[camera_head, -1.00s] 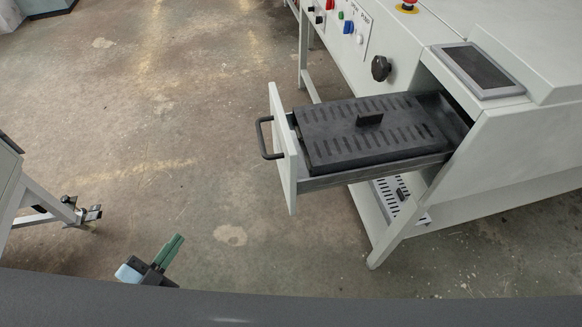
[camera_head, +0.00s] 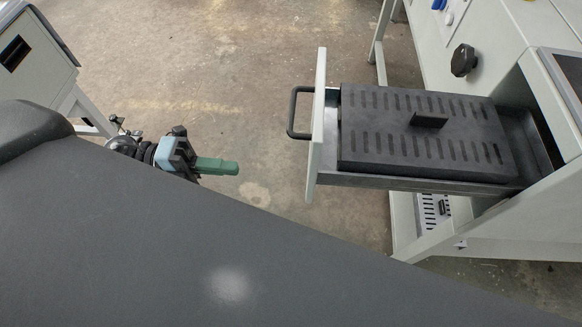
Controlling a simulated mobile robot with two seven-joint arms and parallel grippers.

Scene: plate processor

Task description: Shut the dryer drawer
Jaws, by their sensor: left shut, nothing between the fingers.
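The dryer drawer (camera_head: 316,125) is pulled out to the left from the pale machine. It has a light front panel and a black bar handle (camera_head: 294,112) on its outer face. A dark slotted lid with a small raised grip (camera_head: 420,133) lies in the drawer. My left gripper (camera_head: 230,168) has green fingers, shut and empty, pointing right toward the drawer front. It is left of the drawer front and apart from it, a little lower in the picture than the handle. My right gripper is not in view.
The machine body (camera_head: 500,50) with a black knob (camera_head: 464,61) is at the right. A slotted tray (camera_head: 432,210) sits on a lower shelf under the drawer. Another machine (camera_head: 40,50) stands at upper left. Bare floor (camera_head: 220,70) lies between them.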

